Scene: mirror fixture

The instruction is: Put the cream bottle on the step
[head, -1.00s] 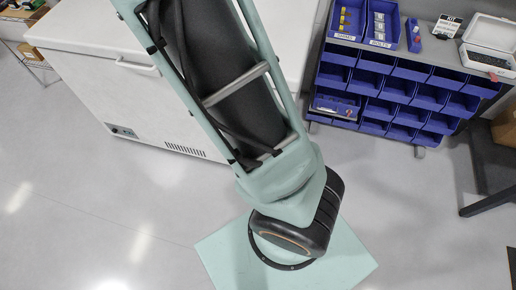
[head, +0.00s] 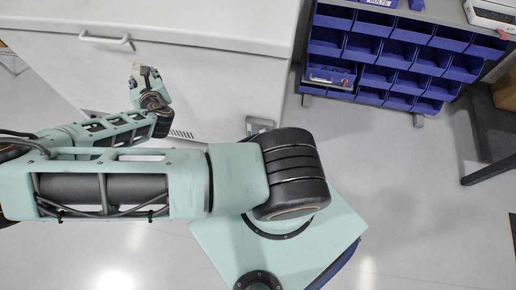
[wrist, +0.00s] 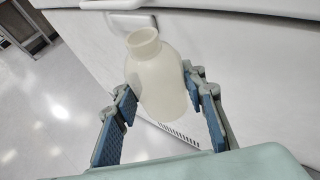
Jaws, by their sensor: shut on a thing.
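The cream bottle (wrist: 158,82) stands between the blue pads of my gripper (wrist: 160,97) in the wrist view, neck toward the top of the picture. My gripper is shut on its body. In the head view, my gripper (head: 148,80) is small, at the end of my arm in front of the white chest cabinet. The bottle shows there only as a small pale shape, too small to make out well. I cannot make out a step in either view.
The white chest cabinet (head: 215,75) with a handle (head: 105,39) stands close behind my gripper. The grey floor (head: 420,230) is clear at the right.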

